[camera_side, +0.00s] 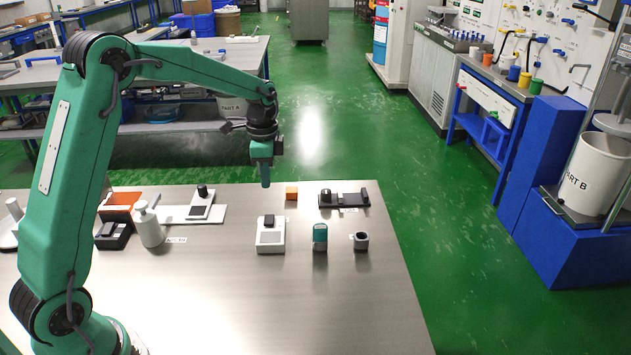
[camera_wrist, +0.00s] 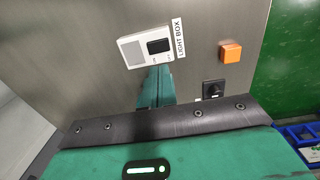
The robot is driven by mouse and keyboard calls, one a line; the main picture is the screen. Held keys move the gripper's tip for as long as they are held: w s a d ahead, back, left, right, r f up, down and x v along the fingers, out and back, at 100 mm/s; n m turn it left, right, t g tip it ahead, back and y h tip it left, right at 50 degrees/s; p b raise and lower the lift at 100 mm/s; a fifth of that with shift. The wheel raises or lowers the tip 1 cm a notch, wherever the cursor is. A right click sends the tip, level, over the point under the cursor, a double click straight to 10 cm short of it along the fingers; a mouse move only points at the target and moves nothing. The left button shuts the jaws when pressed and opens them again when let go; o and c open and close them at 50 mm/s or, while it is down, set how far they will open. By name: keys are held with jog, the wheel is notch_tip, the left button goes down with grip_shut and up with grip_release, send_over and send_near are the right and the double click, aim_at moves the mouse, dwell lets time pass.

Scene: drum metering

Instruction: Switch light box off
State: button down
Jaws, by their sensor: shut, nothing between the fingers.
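The light box (camera_side: 270,238) is a small white box with a grey panel, standing on the steel table. Its black switch (camera_side: 269,221) is at the far end. In the wrist view the light box (camera_wrist: 133,50) shows at the top, beside a LIGHT BOX label (camera_wrist: 179,38), with its black switch (camera_wrist: 158,46) on the right half. I cannot tell which way the switch is set. My gripper (camera_side: 265,184) points down, empty and shut, above the table and apart from the box. In the wrist view its fingers (camera_wrist: 157,72) end near the box's lower edge.
An orange block (camera_side: 291,193) and a black device with a knob (camera_side: 343,198) stand behind and right. A teal-topped item (camera_side: 320,237) and a small dark holder (camera_side: 361,241) stand right. A white bottle (camera_side: 149,225) stands left. The front table is clear.

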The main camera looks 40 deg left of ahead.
jog(key=shift+r, duration=2.35)
jog(key=s+d+r+n+t, duration=0.2)
jog(key=s+d+r, duration=0.15)
jog(key=s, duration=0.25)
jog(key=s+d+r+n+t, duration=0.1)
jog(key=s+d+r+n, duration=0.1)
jog(key=s+r, duration=0.4)
jog(key=s+d+f+n+t, duration=0.1)
jog(key=s+d+n, duration=0.1)
jog(key=s, duration=0.4)
jog(key=s+d+f+n+t, duration=0.1)
jog(key=s+f+n+t, duration=0.1)
jog(key=s, duration=0.5)
jog(key=shift+s+d+n, duration=0.3)
jog(key=shift+d+n, duration=0.05)
jog(key=shift+n, duration=0.15)
